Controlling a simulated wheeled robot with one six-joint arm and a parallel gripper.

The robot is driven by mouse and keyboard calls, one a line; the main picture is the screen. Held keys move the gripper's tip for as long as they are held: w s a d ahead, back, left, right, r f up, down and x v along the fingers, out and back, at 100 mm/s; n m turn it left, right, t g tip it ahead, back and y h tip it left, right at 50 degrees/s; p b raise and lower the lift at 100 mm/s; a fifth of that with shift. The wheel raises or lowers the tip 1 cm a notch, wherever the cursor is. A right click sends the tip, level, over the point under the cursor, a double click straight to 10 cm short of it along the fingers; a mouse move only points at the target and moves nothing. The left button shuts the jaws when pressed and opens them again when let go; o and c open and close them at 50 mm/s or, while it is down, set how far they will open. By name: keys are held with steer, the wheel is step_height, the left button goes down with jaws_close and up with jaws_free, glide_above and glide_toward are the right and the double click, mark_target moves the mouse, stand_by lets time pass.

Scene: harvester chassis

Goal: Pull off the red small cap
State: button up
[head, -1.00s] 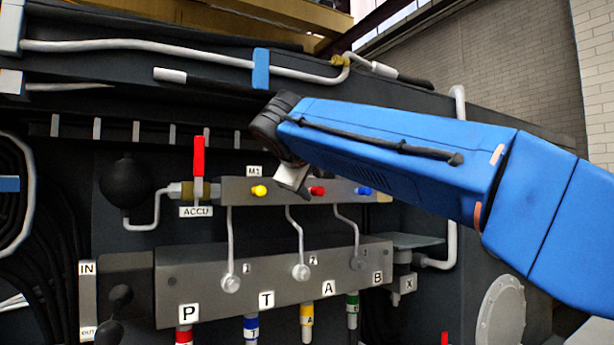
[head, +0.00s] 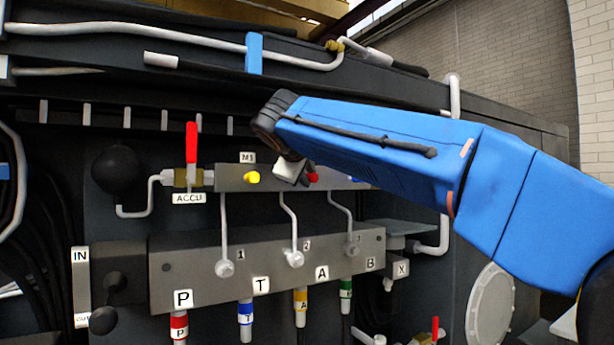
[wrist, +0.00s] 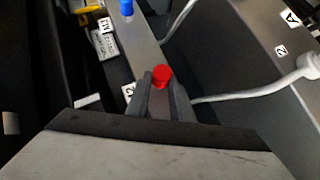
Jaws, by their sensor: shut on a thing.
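The red small cap (head: 313,178) shows just right of my gripper (head: 291,172), in front of the upper grey block (head: 230,178). The gripper hides part of it in the head view. In the wrist view the red cap (wrist: 162,76) sits between the two grey fingertips of my gripper (wrist: 163,84), which is shut on it. The cap is at the block's face; I cannot tell whether it is still seated there.
A yellow cap (head: 252,177) sits left on the same block. A blue cap (wrist: 126,7) shows in the wrist view. A red-handled valve (head: 191,145) stands at the block's left. Thin pipes (head: 290,215) run down to the lower block (head: 215,295).

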mark_target(317, 180)
steer(key=shift+s+d, duration=0.15)
jaws_close()
steer(key=shift+s+d, duration=0.5)
steer(key=shift+s, duration=0.25)
steer(key=shift+s+d, duration=0.45)
steer(key=shift+s, duration=0.25)
